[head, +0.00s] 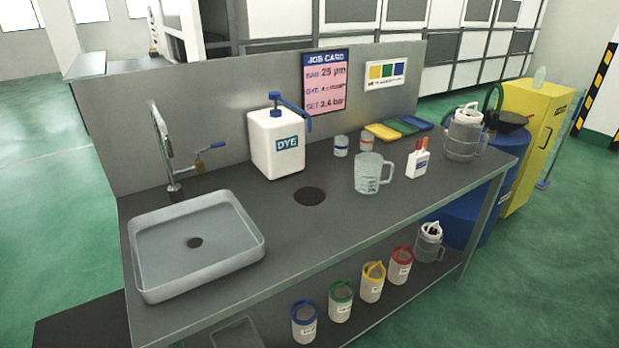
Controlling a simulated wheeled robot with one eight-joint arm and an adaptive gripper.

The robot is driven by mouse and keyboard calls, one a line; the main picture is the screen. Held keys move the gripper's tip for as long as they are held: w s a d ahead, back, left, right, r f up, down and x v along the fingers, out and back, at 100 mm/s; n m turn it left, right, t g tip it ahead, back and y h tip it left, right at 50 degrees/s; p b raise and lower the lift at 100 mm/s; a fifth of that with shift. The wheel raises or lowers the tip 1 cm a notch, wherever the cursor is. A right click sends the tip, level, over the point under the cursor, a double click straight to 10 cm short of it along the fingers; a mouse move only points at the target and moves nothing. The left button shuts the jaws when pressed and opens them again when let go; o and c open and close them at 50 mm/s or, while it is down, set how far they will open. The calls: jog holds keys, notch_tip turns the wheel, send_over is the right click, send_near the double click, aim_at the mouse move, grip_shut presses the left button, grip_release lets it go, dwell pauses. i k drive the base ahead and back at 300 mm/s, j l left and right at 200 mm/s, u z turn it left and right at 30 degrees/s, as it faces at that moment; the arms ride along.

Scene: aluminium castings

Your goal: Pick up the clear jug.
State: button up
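The clear jug (368,174) stands upright on the grey worktop, right of the round dark hole. It is see-through, with faint markings on its side and its handle pointing right. It looks empty. Nothing touches it. My gripper is not in this view.
The worktop (290,230) holds a sink (195,285) at left, a white DYE dispenser (277,145) behind left of the jug, two small jars behind it, a small white holder (418,164) at right and a larger lidded jug (463,135) at the right end. The front edge before the jug is clear.

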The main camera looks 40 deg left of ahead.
aim_at(369, 165)
jog(key=u, duration=1.25)
jog(key=i+j+z, duration=0.1)
jog(key=i+j, duration=0.15)
jog(key=i, duration=0.2)
